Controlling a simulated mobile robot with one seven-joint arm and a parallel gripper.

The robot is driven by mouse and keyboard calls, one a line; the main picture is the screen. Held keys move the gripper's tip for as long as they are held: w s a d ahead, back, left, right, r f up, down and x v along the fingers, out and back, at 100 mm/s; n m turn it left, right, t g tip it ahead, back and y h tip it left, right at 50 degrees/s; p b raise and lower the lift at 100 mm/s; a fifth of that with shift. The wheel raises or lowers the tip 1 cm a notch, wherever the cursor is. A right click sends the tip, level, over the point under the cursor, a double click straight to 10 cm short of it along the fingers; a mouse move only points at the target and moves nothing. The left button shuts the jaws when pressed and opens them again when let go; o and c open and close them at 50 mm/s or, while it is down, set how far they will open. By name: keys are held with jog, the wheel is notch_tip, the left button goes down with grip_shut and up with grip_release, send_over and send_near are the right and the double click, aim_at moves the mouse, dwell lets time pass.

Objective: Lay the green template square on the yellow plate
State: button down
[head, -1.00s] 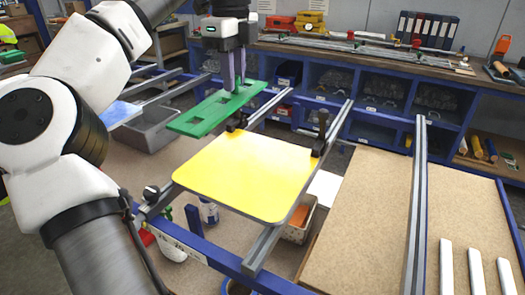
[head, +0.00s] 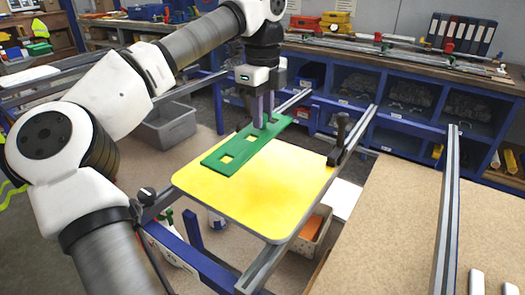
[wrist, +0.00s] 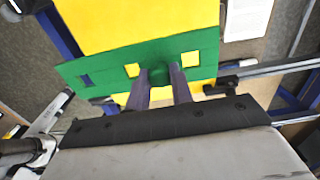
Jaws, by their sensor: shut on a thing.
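The green template (head: 238,150) is a flat strip with square cut-outs. In the wrist view the template (wrist: 110,72) lies across the near edge of the plate (wrist: 150,25), and yellow shows through some cut-outs. The template's left end sticks out past the plate there.
The plate rests on a blue and grey rail frame (head: 190,250). A black clamp (head: 340,135) stands at its far right corner, and another black clamp knob (head: 146,195) is at its left. A brown board (head: 400,220) lies to the right. A grey bin (head: 165,122) is behind.

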notch_tip(320, 180, down, 9)
jog(key=shift+p, duration=0.3)
jog(key=c, duration=1.2)
grip_release()
jog(key=shift+c, duration=0.2)
jog(key=shift+r, duration=0.1)
notch_tip(320, 180, up, 12)
jog(key=shift+b, duration=0.35)
jog(key=shift+d, duration=0.1)
